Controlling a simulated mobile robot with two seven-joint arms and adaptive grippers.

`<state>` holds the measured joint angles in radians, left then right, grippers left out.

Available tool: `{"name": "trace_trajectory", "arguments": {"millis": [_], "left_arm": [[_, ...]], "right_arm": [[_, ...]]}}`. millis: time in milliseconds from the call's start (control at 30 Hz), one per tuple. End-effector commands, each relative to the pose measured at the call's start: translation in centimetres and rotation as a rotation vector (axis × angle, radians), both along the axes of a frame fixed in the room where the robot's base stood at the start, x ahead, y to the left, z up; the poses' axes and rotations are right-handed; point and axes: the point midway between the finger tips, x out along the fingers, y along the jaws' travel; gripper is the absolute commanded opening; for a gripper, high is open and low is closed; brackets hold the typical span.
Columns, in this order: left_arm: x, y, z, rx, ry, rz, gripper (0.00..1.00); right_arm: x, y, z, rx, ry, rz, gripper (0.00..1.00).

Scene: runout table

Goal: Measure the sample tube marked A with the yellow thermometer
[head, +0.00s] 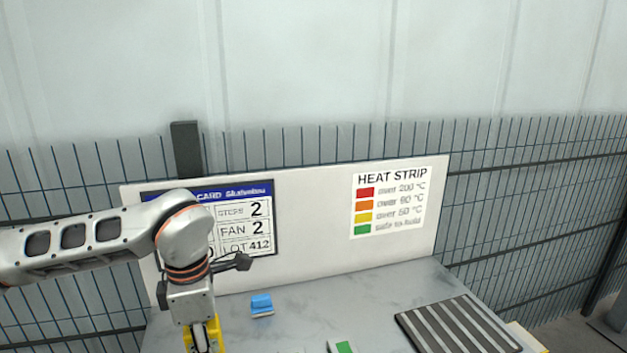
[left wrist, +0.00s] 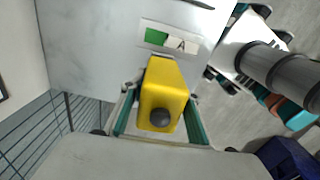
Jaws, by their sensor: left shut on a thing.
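My left gripper (head: 203,341) is shut on the yellow thermometer (head: 215,333) at the bottom edge of the head view, its fingertips mostly cut off. In the left wrist view the yellow body (left wrist: 166,78), with a dark round knob, sits between the two teal-edged fingers (left wrist: 163,112). Just beyond it lies a pale plate marked A with a green patch (left wrist: 157,37). I cannot make out a sample tube. My right gripper is not in view.
A blue block (head: 261,302) sits on the grey table (head: 310,300). A dark slatted rack (head: 458,325) lies at the right. Behind stands a white board (head: 310,215) with a card (head: 262,230) and a heat strip legend (head: 390,203). The table between block and rack looks mostly clear.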

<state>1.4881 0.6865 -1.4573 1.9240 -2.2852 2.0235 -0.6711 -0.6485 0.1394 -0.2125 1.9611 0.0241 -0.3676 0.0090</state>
Motion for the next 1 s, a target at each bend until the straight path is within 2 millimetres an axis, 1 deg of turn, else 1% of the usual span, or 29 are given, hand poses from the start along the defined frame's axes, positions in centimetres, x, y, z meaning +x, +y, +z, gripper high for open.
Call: {"name": "trace_trajectory", "arguments": {"millis": [100, 800, 1000], "left_arm": [[-0.1, 0.7, -0.3, 0.0, -0.001, -0.203, 0.15], [-1.0, 4.4, -2.0, 0.003, -0.002, -1.445, 0.15], [-1.3, 5.2, -2.4, 0.003, -0.002, -1.734, 0.15]], "right_arm": [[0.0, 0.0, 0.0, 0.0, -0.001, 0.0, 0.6], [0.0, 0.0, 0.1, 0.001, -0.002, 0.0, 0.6], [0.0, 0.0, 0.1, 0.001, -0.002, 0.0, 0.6]]}}
